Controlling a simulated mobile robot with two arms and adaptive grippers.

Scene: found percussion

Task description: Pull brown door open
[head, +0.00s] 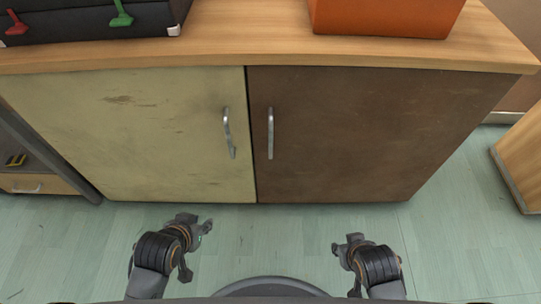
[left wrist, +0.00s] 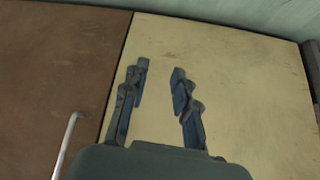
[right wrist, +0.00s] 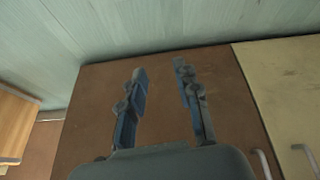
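The brown door (head: 345,130) is the right door of a low cabinet and looks shut, level with the cream door (head: 150,130). Its vertical metal handle (head: 270,133) is near its left edge, and also shows in the left wrist view (left wrist: 67,145) and the right wrist view (right wrist: 262,163). My left gripper (head: 197,250) is open and empty, low in front of the cream door. Its fingers show apart in the left wrist view (left wrist: 160,72). My right gripper (right wrist: 160,72) is open and empty, facing the brown door. Neither gripper touches a handle.
The cream door has its own handle (head: 229,133) close beside the brown door's handle. An orange box (head: 385,18) and a dark case (head: 90,22) stand on the wooden top (head: 250,40). A wooden unit (head: 522,160) stands at right. The green floor (head: 460,235) in front looks clear.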

